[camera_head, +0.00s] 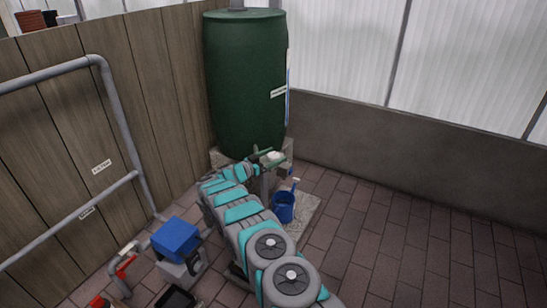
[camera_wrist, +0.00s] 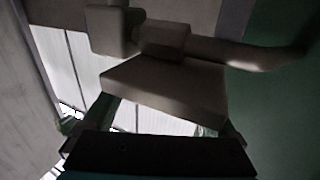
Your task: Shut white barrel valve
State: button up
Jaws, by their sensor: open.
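The white barrel valve (camera_head: 273,156) sits low on the front of the green barrel (camera_head: 245,80), partly hidden by my gripper (camera_head: 269,158). In the wrist view its pale, block-shaped handle (camera_wrist: 165,88) fills the middle, with the valve body (camera_wrist: 163,40) behind it. A pipe (camera_wrist: 245,54) runs from the body toward the green barrel at right. My gripper (camera_wrist: 166,118) is open, with one green finger at each side of the handle's near edge. I cannot tell whether the fingers touch the handle.
A blue bucket (camera_head: 283,208) stands on a pale slab below the valve. A blue-topped box (camera_head: 176,239) and grey pipes (camera_head: 113,110) with a red-handled fitting (camera_head: 125,265) are at left. A wooden fence and low wall close the corner. The brick floor at right is clear.

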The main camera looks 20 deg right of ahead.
jog(key=shift+c, duration=0.4)
jog(key=c, duration=1.3)
